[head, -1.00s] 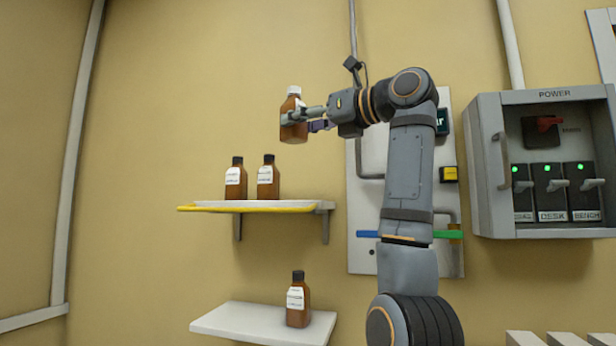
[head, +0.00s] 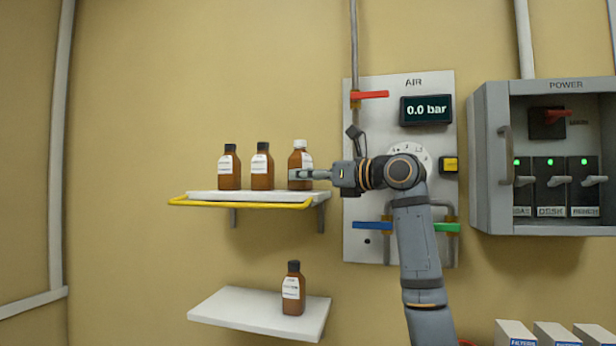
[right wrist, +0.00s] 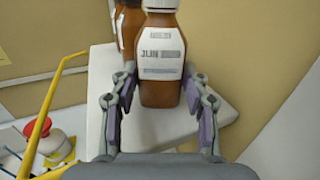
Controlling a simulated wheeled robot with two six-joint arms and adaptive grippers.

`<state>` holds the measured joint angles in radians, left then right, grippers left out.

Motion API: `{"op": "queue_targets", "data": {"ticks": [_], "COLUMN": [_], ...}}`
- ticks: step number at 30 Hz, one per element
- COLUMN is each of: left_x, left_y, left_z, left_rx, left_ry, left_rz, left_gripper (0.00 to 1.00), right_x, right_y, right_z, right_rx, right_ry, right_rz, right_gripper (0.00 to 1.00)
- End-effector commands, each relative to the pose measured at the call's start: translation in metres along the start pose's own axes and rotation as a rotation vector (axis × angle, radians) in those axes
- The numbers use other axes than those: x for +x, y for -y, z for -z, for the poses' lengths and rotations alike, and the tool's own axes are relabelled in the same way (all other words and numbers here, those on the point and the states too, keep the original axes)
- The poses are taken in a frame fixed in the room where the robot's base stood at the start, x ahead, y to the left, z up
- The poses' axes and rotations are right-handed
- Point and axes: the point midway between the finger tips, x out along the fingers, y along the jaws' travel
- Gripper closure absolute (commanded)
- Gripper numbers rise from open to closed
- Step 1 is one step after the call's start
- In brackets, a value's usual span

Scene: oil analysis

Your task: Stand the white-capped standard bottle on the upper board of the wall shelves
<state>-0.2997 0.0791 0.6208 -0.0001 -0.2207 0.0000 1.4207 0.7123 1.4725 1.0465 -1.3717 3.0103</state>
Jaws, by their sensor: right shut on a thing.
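The white-capped standard bottle (head: 300,160) is brown with a white label and stands upright at the right end of the upper board (head: 260,197). In the right wrist view the bottle (right wrist: 161,60) is between the finger pads, over the white board (right wrist: 215,108). My right gripper (head: 305,175) is shut on the bottle from the right side. It also shows in the right wrist view (right wrist: 160,108). The bottle's base looks level with the board, but whether it touches is hard to tell. My left gripper is in neither view.
Two black-capped brown bottles (head: 245,167) stand left on the upper board, which has a yellow front rail (head: 240,206). Another black-capped bottle (head: 293,290) stands on the lower board (head: 235,310). The air panel (head: 380,240) and power box (head: 490,160) are to the right.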

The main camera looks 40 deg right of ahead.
Motion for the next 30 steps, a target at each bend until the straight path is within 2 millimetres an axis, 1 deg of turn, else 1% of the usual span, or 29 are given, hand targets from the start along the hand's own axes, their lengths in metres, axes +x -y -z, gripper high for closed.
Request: {"op": "queue_targets", "data": {"ticks": [4, 10, 11, 15, 24, 26, 27, 28, 30], "left_x": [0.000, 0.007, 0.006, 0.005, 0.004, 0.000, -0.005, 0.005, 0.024], "left_y": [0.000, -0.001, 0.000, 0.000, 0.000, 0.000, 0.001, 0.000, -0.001], "left_z": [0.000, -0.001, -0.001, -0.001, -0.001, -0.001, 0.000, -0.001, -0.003], "left_rx": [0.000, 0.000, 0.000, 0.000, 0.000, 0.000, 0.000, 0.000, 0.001], "left_ry": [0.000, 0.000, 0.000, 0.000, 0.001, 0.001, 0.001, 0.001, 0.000], "left_rz": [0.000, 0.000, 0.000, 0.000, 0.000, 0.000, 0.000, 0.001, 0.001], "left_gripper": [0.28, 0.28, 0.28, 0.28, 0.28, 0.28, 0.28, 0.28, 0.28], "right_x": [0.000, 0.000, 0.000, 0.000, 0.000, 0.000, 0.000, -0.002, -0.011], "right_y": [0.000, 0.000, 0.000, 0.000, 0.000, 0.000, 0.000, 0.000, 0.000], "right_z": [-0.001, 0.006, 0.005, 0.004, 0.003, -0.001, -0.006, 0.001, 0.007], "right_rx": [0.000, 0.000, 0.000, 0.000, 0.000, 0.000, 0.000, 0.000, 0.000], "right_ry": [0.002, 0.001, 0.000, 0.000, 0.000, 0.000, 0.000, 0.001, 0.004], "right_rz": [0.000, 0.000, 0.000, 0.000, 0.000, 0.000, 0.000, 0.000, 0.001], "right_gripper": [0.91, 0.91, 0.51, 0.32, 0.31, 0.31, 0.31, 0.31, 0.31]}}
